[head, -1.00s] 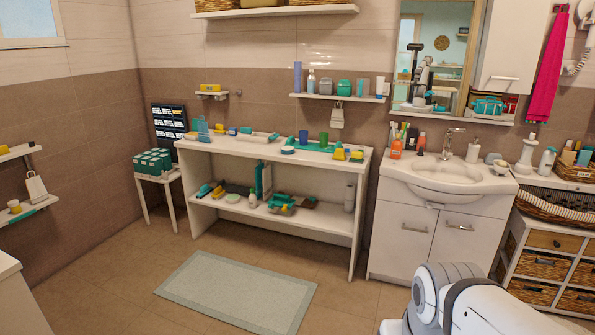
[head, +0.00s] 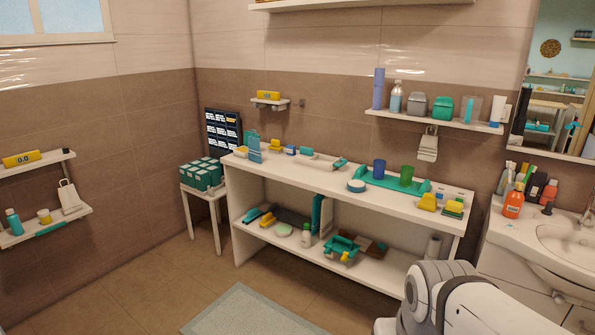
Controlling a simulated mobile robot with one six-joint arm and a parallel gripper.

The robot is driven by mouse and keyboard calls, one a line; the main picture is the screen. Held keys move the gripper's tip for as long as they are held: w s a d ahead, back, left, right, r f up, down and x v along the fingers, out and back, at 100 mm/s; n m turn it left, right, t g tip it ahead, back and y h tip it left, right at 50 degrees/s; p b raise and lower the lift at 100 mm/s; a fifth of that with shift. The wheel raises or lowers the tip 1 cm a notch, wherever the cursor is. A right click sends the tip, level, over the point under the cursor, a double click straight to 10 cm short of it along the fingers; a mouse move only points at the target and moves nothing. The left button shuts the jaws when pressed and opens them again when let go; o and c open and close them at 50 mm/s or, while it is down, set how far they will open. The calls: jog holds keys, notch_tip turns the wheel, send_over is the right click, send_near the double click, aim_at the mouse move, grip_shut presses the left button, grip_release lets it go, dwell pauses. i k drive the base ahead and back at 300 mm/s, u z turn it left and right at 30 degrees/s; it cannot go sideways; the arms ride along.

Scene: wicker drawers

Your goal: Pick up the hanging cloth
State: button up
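The bright pink cloth that hung on the wall at the far right in the earlier head view is outside the current view. My gripper is not in view. Only a white and grey part of my own arm shows at the bottom right. A small pale hanging item (head: 428,145) is below the wall shelf at the right; I cannot tell whether it is cloth.
A white two-level bench (head: 240,195) holds cups, boxes and bottles. A small side table (head: 205,194) with green boxes stands to its left. The washbasin (head: 566,243) is at the right edge. A pale mat (head: 240,312) lies on the floor; the floor left of it is clear.

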aim_at(254, 149)
jog(key=u, duration=0.4)
jog(key=i, duration=2)
jog(key=u, duration=0.6)
jog(key=i, duration=1.9)
jog(key=u, duration=0.2)
